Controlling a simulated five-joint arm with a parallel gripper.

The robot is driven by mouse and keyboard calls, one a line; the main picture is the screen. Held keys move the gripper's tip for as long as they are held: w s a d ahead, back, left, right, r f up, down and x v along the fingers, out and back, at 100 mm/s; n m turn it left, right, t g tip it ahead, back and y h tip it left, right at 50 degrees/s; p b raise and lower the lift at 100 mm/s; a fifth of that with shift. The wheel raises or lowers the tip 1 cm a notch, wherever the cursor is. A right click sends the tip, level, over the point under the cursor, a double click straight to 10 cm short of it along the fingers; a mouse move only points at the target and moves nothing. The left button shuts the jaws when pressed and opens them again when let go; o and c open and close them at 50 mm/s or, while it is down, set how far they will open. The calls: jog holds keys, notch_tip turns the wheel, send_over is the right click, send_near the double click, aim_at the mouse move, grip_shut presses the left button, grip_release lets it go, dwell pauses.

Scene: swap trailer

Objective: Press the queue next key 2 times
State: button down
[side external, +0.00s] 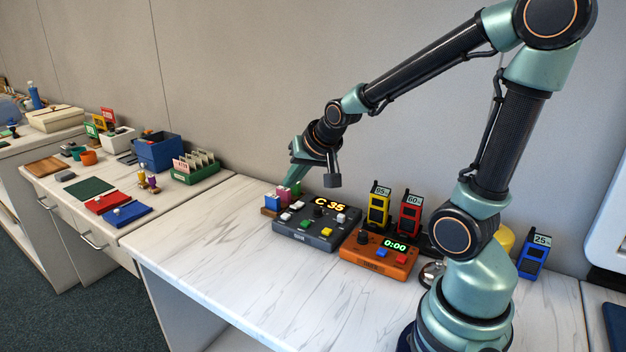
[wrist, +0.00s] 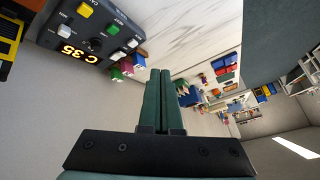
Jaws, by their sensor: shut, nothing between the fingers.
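The queue console (side external: 318,236) is a dark grey box on the marble counter, its lit display (side external: 329,206) reading C 35. It has a green key, a yellow key and several white keys. In the wrist view the console (wrist: 75,32) is at the upper left, with a green key (wrist: 112,28) and a yellow key (wrist: 85,9); the small labels are hard to read. My gripper (side external: 287,183) is shut and empty, above and behind the console's left end, apart from the keys. In the wrist view its fingertips (wrist: 160,72) lie together, to the right of the console.
Pink, green and blue blocks (side external: 281,196) stand in a holder beside the console, close below my gripper. An orange timer box (side external: 379,257) reading 0:00 is to the right, with yellow (side external: 378,208) and red (side external: 410,214) devices behind. The front counter (side external: 225,245) is clear.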

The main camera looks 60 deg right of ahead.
aim_at(307, 225)
jog(key=w+d+f+m+h, duration=0.2)
jog(key=d+f+m, duration=0.3)
jog(key=d, duration=0.4)
jog(key=shift+w+m+t, duration=0.2)
jog(key=shift+m+t, duration=0.2)
jog(key=shift+f, duration=0.1)
jog(key=shift+f, duration=4.4)
jog(key=shift+f, duration=0.15)
jog(key=shift+f, duration=0.25)
jog(key=shift+f, duration=0.55)
jog(key=shift+r, duration=0.95)
